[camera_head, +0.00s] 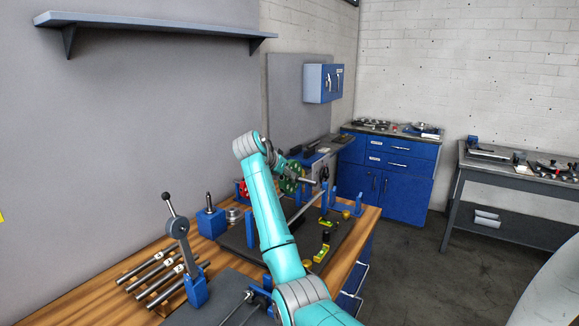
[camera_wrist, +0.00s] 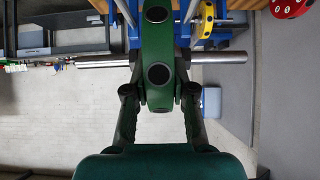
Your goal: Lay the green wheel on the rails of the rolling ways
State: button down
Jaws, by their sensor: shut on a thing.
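The green wheel (camera_wrist: 157,62) is a disc with dark round holes, seen nearly edge-on in the wrist view, with a steel shaft (camera_wrist: 220,57) through it sticking out on both sides. My gripper (camera_wrist: 160,98) is shut on the wheel, one finger on each side. In the head view the wheel (camera_head: 290,184) hangs above the back part of the wooden bench, at the end of my arm. Blue uprights (camera_head: 331,201) stand on a dark plate near it, with a long pale bar beside them. I cannot clearly make out the rails; the wheel and arm partly hide that area.
A red wheel (camera_head: 242,188) stands left of my arm; it also shows in the wrist view (camera_wrist: 289,6). A yellow level (camera_head: 322,253) lies on the dark plate. A lever stand (camera_head: 195,287) and several rods (camera_head: 150,272) occupy the bench's left front. The floor right of the bench is clear.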

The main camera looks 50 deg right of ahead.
aim_at(286, 191)
jog(key=shift+d+f, duration=0.1)
jog(key=shift+f, duration=3.35)
jog(key=shift+f, duration=0.85)
jog(key=c, duration=0.9)
grip_release()
jog(key=shift+s+f, duration=0.1)
jog(key=shift+f, duration=0.15)
jog(key=shift+c, duration=0.3)
jog(key=shift+r, duration=0.1)
jog(key=shift+r, duration=4.55)
